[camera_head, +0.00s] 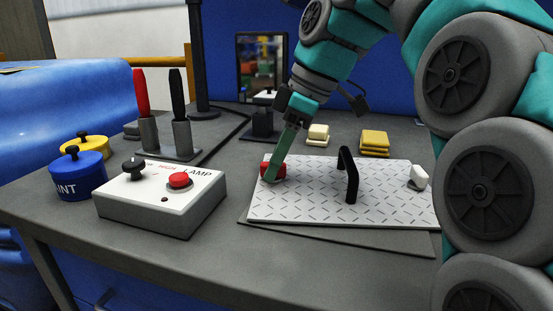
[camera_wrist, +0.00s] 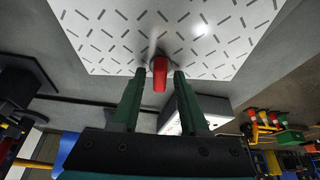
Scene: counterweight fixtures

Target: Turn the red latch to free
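The red latch (camera_head: 266,169) sits at the left edge of a white tread-patterned plate (camera_head: 310,207) with a black arched handle (camera_head: 350,175). A white latch (camera_head: 419,177) is at the plate's right edge. My gripper (camera_head: 271,180) is down at the red latch and partly hides it in the head view. In the wrist view, the green fingers of my gripper (camera_wrist: 159,76) are apart, with the red latch (camera_wrist: 160,74) between their tips. A gap shows on each side of the latch, so I see no grip on it.
A lamp box (camera_head: 160,200) with a black knob and red button stands left of the plate. Blue (camera_head: 84,177) and yellow pots, and a stand with red and black handles (camera_head: 165,140), are farther left. Yellow blocks (camera_head: 374,142) lie behind the plate.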

